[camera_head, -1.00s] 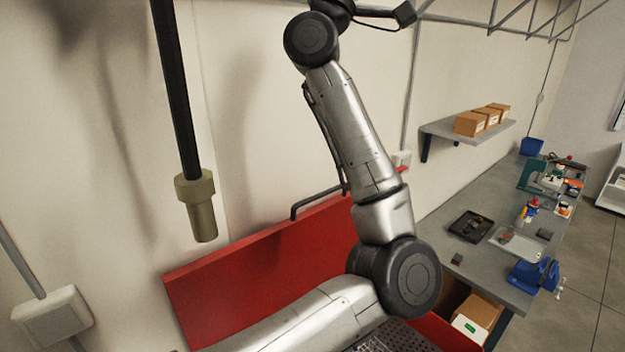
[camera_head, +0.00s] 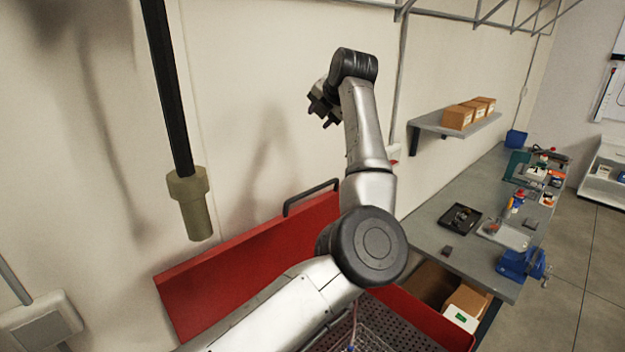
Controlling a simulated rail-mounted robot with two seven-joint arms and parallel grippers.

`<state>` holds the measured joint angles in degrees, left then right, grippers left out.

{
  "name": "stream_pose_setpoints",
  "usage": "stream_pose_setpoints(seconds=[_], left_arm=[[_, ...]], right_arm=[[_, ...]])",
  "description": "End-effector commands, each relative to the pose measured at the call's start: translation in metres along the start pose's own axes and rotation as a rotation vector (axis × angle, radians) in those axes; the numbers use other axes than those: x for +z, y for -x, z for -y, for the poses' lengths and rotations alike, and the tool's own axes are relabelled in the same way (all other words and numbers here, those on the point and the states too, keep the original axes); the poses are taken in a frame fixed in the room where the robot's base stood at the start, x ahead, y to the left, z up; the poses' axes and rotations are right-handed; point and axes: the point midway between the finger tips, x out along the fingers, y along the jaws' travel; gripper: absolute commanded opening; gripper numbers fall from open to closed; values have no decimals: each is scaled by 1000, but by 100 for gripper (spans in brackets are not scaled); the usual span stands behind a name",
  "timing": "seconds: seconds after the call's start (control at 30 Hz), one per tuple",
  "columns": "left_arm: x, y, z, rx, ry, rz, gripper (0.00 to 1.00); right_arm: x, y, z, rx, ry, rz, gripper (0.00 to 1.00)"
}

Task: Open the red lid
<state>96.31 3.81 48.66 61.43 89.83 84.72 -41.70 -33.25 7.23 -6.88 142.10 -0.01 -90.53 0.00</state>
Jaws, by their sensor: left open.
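The red lid (camera_head: 240,262) stands raised and tilted back near the wall, with a dark bar handle (camera_head: 312,194) along its top edge. Below it is the red bin (camera_head: 430,318), with a perforated dark surface and a wire basket inside. My left arm crosses in front of the lid and hides part of it and of the bin. My left gripper (camera_head: 322,112) is open, above the handle and apart from it, with nothing seen in it. My right gripper is not in view.
A dark hanging rod with a brass-coloured end (camera_head: 192,205) is at the left. A grey workbench (camera_head: 435,232) with a black tray (camera_head: 459,219) and a blue vise (camera_head: 522,263) runs along the right. A wall shelf (camera_head: 450,125) holds several boxes. Wall space above the lid is free.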

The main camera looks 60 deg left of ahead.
Motion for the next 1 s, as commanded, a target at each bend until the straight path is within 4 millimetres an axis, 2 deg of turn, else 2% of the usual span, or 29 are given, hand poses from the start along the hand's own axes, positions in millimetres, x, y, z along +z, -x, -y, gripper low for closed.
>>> stream_pose_setpoints(seconds=[0.1,0.2,0.33,0.5,0.67,1.0], left_arm=[[-21,4,27,-179,-78,-119,40],[-35,10,43,-293,-141,-199,40],[-49,18,55,-388,-208,-271,40],[-54,17,59,-422,-279,-280,40],[-59,2,65,-422,-288,-280,40],[-79,-52,86,-420,-286,-280,40]], right_arm=[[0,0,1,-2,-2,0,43],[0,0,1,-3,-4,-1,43],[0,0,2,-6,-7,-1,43],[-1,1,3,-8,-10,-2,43],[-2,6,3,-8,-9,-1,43],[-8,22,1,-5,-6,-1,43]])
